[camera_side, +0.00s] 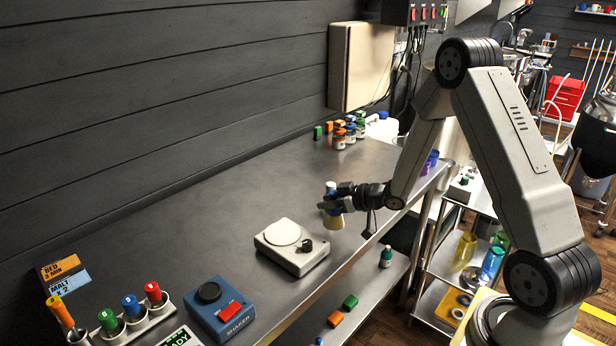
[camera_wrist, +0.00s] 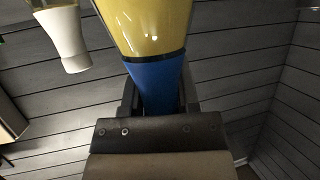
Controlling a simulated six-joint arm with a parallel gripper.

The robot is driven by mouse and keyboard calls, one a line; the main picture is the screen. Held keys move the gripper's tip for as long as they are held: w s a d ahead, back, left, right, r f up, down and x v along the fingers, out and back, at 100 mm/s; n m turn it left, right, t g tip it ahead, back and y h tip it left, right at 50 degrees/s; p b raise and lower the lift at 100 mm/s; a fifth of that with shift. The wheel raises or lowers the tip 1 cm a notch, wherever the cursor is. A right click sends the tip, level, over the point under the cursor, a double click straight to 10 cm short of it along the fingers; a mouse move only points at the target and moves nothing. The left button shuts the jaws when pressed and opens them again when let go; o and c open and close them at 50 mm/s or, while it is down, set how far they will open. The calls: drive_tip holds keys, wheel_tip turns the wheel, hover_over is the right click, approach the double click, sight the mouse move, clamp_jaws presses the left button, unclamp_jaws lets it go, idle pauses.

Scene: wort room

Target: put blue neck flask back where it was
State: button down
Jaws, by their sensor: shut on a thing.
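The flask with the blue neck (camera_wrist: 155,88) and yellow body (camera_wrist: 150,25) is in my gripper (camera_wrist: 158,98), whose fingers are closed around the neck. In the side view my gripper (camera_side: 335,203) reaches in from the right over the steel table, and the yellow lower part of the flask (camera_side: 333,221) shows below the fingers. The flask looks close to upright, just right of the white scale (camera_side: 288,235). I cannot tell whether its base touches the table. The fingers partly hide the neck.
A blue shaker (camera_side: 218,310) and a rack with colored-cap tubes (camera_side: 135,308) stand front left. A white-necked vessel (camera_wrist: 66,45) shows beside the flask in the wrist view. The table's middle left is clear.

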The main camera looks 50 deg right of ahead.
sight(330, 213)
drive_tip(key=shift+f, duration=0.15)
drive_tip(key=shift+f, duration=1.65)
drive_tip(key=shift+f, duration=0.2)
drive_tip(key=shift+c, duration=1.7)
unclamp_jaws()
drive_tip(key=shift+r, duration=0.15)
drive_tip(key=shift+s+r, duration=0.1)
drive_tip(key=shift+s, duration=0.05)
drive_tip(key=v, duration=1.1)
drive_tip(key=shift+s+d, duration=0.15)
drive_tip(key=shift+s, duration=0.15)
